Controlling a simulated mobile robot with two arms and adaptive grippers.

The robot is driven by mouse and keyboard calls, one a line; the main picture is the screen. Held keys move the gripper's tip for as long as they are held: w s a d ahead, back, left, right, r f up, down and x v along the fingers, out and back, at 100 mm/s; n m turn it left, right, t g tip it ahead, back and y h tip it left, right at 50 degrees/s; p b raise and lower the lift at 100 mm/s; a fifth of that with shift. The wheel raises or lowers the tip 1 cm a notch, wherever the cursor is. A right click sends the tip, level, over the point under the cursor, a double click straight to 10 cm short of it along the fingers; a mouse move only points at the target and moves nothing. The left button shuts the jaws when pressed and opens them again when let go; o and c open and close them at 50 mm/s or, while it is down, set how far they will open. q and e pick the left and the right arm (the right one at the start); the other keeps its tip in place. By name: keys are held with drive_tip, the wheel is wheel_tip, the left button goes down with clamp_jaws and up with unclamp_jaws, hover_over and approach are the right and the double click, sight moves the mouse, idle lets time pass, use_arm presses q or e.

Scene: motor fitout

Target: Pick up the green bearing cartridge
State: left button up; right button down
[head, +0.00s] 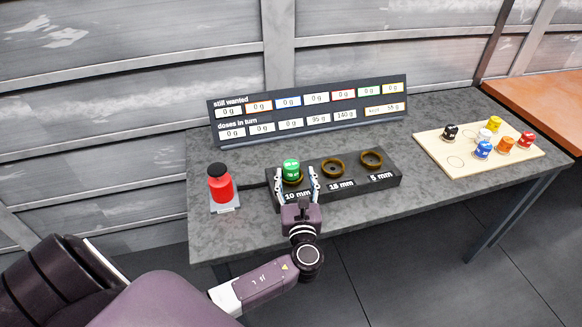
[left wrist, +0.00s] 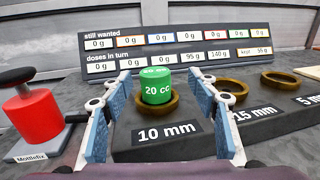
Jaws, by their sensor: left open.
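The green bearing cartridge (head: 291,168) stands upright in the ring of the 10 mm seat on the dark block (head: 390,183). In the left wrist view the green cartridge (left wrist: 157,88) is marked 20 cc and sits inside the brass ring (left wrist: 172,104). My left gripper (head: 297,181) is open, with one finger on each side of the cartridge. In the left wrist view its blue-padded fingers (left wrist: 159,122) show a gap to the cartridge on both sides. My right gripper is not in view.
A red bottle with a black top (head: 220,185) stands on a small plate at left. A sign (head: 310,112) stands behind. A wooden board (head: 432,148) with several coloured cartridges lies at right.

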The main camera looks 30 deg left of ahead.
sight(292, 171)
use_arm(q)
drive_tip(key=shift+w+a+r+p, duration=0.1)
drive_tip(key=shift+w+a+p, duration=0.4)
drive_tip(key=shift+w+a, duration=0.4)
drive_tip(key=shift+w+a+f, duration=0.15)
drive_tip(key=shift+w+a, duration=0.25)
drive_tip(key=shift+a, duration=0.1)
drive_tip(key=shift+w+a+f, duration=0.15)
drive_tip(key=shift+w+a, duration=0.25)
drive_tip(key=shift+a, duration=0.1)
drive_tip(key=shift+w+a, duration=0.2)
drive_tip(key=shift+f, duration=0.1)
drive_tip(key=shift+d, duration=0.1)
drive_tip(key=shift+c, duration=0.2)
drive_tip(key=c, duration=1)
clamp_jaws()
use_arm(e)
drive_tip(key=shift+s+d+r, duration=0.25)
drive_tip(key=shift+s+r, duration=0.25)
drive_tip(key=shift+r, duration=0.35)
